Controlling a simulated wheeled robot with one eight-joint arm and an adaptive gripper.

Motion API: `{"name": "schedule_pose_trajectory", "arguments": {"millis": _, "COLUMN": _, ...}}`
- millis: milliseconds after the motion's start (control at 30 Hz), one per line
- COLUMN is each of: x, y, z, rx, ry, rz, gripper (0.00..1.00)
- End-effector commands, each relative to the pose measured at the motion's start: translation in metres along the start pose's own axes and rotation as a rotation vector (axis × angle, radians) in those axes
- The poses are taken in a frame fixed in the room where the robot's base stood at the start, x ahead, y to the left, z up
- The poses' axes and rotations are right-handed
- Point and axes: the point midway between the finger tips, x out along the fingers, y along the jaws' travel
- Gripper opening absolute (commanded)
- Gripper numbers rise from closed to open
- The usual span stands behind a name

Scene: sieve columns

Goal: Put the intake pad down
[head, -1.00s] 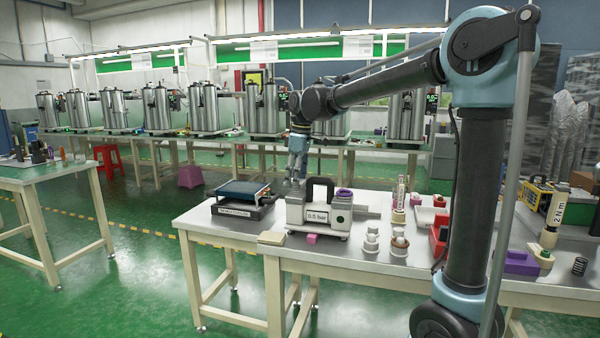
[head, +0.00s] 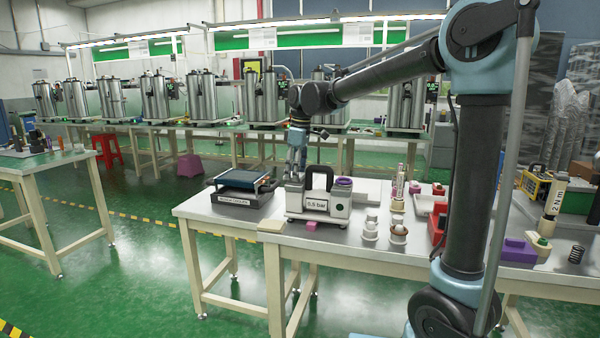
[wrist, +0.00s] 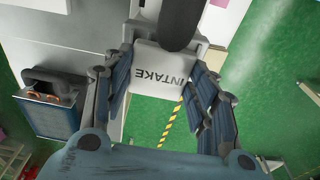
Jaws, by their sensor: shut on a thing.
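The intake pad (wrist: 160,62) is a white block lettered INTAKE, seen in the wrist view. My gripper (wrist: 162,80) is shut on it, with a blue-grey finger at each side. The pad lies close against the grey unit with the black handle (wrist: 182,22); I cannot tell whether they touch. In the head view my gripper (head: 294,177) points down at the back left of the grey unit (head: 298,203) labelled 0.5 bar. The pad itself is mostly hidden there by the fingers and the unit.
A black device with a blue top (head: 243,180) stands left of the grey unit. White fittings (head: 370,230), a red holder (head: 437,222) and a pink block (head: 311,225) stand on the same table. A white flat piece (head: 367,191) lies behind.

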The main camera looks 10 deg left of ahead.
Motion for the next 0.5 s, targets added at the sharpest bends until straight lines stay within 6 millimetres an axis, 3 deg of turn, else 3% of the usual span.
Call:
{"name": "schedule_pose_trajectory", "arguments": {"millis": 467, "x": 0.0079, "y": -0.0003, "z": 0.0007, "rx": 0.0, "ry": 0.0, "rz": 0.0, "gripper": 0.43}}
{"name": "schedule_pose_trajectory", "arguments": {"millis": 500, "x": 0.0078, "y": -0.0003, "z": 0.0007, "rx": -0.001, "ry": 0.0, "rz": 0.0, "gripper": 0.59}}
